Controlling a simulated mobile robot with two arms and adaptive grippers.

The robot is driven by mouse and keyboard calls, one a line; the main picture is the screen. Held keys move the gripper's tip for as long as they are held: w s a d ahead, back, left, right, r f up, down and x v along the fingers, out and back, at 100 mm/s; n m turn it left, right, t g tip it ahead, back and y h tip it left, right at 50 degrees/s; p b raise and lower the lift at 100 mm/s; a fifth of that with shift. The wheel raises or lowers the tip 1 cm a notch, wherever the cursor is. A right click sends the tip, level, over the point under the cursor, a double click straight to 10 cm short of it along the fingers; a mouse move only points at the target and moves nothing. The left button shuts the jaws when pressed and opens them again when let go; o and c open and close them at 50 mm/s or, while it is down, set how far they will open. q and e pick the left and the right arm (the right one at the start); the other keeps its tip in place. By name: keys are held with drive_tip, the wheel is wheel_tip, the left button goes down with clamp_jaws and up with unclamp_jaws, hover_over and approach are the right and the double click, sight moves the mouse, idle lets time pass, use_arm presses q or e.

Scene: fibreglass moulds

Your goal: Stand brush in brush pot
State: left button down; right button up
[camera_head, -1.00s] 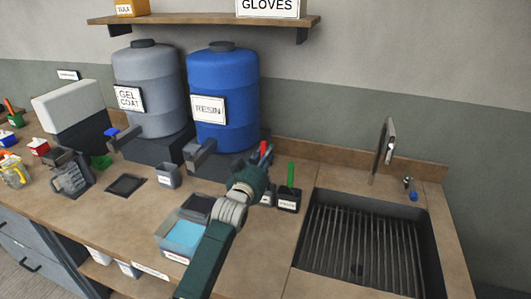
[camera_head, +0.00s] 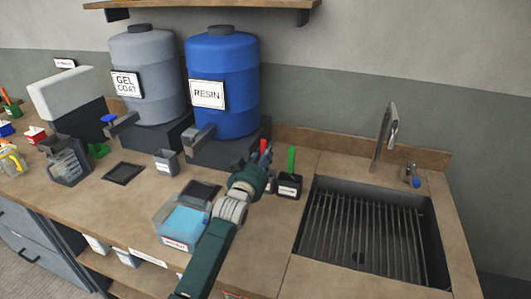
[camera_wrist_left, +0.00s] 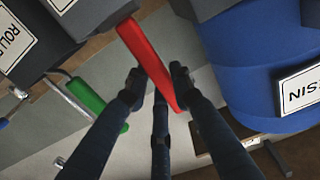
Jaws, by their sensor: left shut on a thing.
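My left gripper (camera_head: 262,160) is shut on the red-handled brush (camera_head: 263,146), in front of the blue resin drum. In the left wrist view the red handle (camera_wrist_left: 150,62) lies slanted between the fingertips (camera_wrist_left: 158,82). The brush's other end cannot be made out. A dark pot (camera_head: 289,187) with a white label stands just right of the gripper, with a green handle (camera_head: 291,160) upright in it. Part of another labelled pot (camera_head: 269,187) shows behind the gripper. In the left wrist view one pot's label (camera_wrist_left: 15,42) starts "ROLLE"; I cannot read the other (camera_wrist_left: 62,3).
The blue resin drum (camera_head: 222,95) and its tap (camera_head: 198,140) stand close behind and left of the gripper. A sink (camera_head: 365,235) with a faucet (camera_head: 388,135) lies right. A clear tub of blue liquid (camera_head: 182,225) sits at front left. A shelf (camera_head: 210,12) hangs above.

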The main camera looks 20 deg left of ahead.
use_arm(q)
drive_tip(key=c, duration=1.5)
unclamp_jaws()
drive_tip(key=shift+o, duration=0.5)
use_arm(e)
drive_tip(key=shift+d, duration=0.3)
use_arm(q)
drive_tip(key=shift+s, duration=0.1)
drive_tip(key=s, duration=0.7)
drive_tip(key=shift+s, duration=0.15)
use_arm(e)
drive_tip(key=shift+w, duration=0.1)
use_arm(q)
drive_tip(key=shift+a, duration=0.1)
